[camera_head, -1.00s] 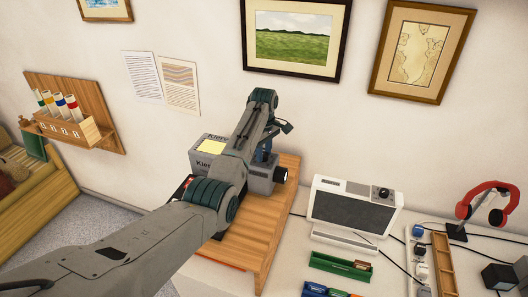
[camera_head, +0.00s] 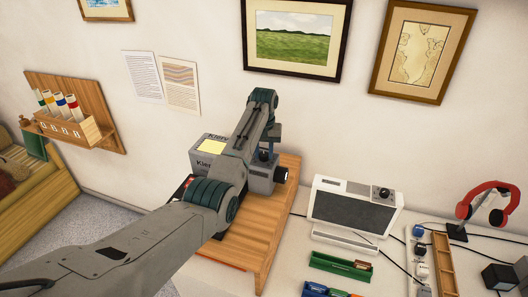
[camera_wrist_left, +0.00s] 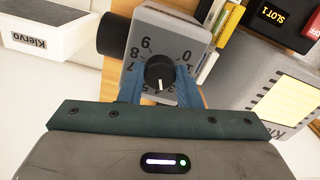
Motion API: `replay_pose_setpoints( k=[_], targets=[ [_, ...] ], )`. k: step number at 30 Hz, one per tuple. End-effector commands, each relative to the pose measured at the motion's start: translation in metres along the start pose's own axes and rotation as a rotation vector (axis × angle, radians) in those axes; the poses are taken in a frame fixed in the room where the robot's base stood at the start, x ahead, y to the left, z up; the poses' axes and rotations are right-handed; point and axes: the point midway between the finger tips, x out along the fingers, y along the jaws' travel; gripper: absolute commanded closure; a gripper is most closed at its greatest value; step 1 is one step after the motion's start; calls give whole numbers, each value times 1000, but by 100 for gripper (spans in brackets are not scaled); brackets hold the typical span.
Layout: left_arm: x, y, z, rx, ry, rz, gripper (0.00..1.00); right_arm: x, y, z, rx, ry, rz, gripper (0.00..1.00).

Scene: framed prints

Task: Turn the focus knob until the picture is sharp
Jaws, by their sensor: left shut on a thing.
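A grey box-shaped device (camera_head: 260,178) with a black lens (camera_head: 281,174) stands on the wooden stand, partly hidden behind my left arm. In the left wrist view its grey face (camera_wrist_left: 150,30) carries a ring of numbers around a black round focus knob (camera_wrist_left: 160,72). The white pointer on the knob points down, towards the 4 and 5 side. My left gripper (camera_wrist_left: 160,88) has its blue fingers on both sides of the knob and is shut on it. In the head view the left gripper (camera_head: 265,146) comes down from above. I see no projected picture. My right gripper is not in view.
Beside the device is a grey Klervo box (camera_head: 205,160) with a yellow note. The wooden stand (camera_head: 265,225) is under them. A white unit with a dark panel (camera_head: 352,211) stands to the right, with red headphones (camera_head: 484,203) farther right.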

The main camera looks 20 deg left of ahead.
Motion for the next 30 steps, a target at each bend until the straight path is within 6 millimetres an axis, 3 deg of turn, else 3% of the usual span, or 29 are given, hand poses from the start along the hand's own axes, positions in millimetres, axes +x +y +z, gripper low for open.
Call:
replay_pose_setpoints(
  k=[15,30],
  targets=[
    [-5,-1,-2,460,10,-1,92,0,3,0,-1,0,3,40],
    [-5,-1,-3,676,12,-2,92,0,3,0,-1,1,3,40]
  ],
)
